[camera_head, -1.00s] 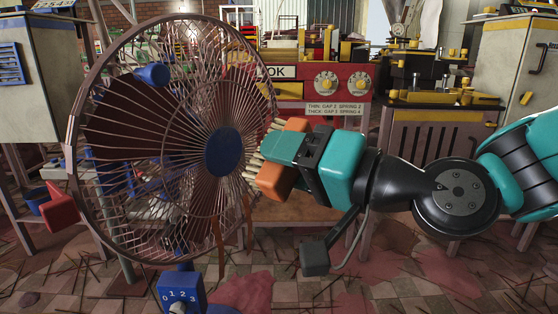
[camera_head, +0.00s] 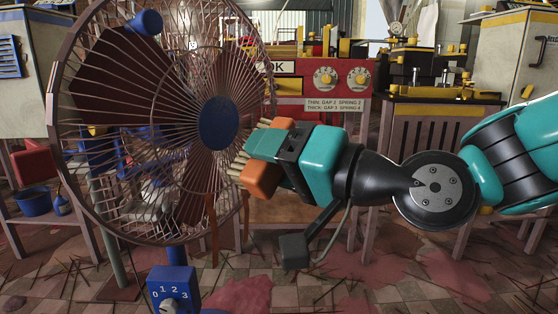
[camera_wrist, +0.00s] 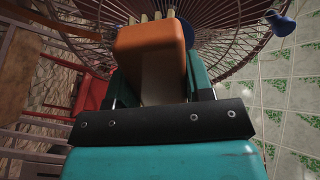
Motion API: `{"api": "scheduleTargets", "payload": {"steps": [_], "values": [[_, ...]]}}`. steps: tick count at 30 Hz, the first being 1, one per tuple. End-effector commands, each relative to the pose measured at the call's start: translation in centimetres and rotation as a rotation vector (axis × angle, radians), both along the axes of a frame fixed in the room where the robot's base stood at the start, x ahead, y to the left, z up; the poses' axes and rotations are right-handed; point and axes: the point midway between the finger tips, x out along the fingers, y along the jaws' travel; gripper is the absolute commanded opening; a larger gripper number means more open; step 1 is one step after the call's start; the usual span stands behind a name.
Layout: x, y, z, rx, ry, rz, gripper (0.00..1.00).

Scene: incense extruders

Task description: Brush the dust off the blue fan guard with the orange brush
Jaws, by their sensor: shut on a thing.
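The fan guard (camera_head: 92,212) is a round wire cage, mostly dusty brown, with a blue centre disc (camera_head: 216,123). It stands at the left in the head view and fills the top of the wrist view (camera_wrist: 225,45). My gripper (camera_head: 270,150) is shut on the orange brush (camera_head: 261,180), at the right side of the guard. The brush's orange block also shows in the wrist view (camera_wrist: 152,50). Its pale bristles (camera_head: 238,166) point left and overlap the guard's lower right wires. I cannot tell whether they touch. My fingers hide the middle of the brush.
A blue numbered dial box (camera_head: 174,291) sits below the guard, and a blue knob (camera_head: 146,22) is at its upper left. A red machine with dials (camera_head: 325,78) stands behind. Cabinets stand on both sides. The floor (camera_head: 400,262) has scattered sticks and reddish powder.

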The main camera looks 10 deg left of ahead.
Motion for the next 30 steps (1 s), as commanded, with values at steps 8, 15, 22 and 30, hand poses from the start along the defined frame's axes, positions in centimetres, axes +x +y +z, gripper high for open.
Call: {"api": "scheduleTargets", "payload": {"steps": [8, 15, 22, 30], "values": [[1.0, 2.8, 0.3, -0.001, 0.000, 0.002, 0.22], [1.7, 4.6, 0.2, 0.000, 0.001, 0.001, 0.22], [1.8, 5.0, 0.1, 0.000, 0.000, 0.000, 0.22], [1.9, 5.0, 0.1, 0.000, 0.000, 0.000, 0.22]]}}
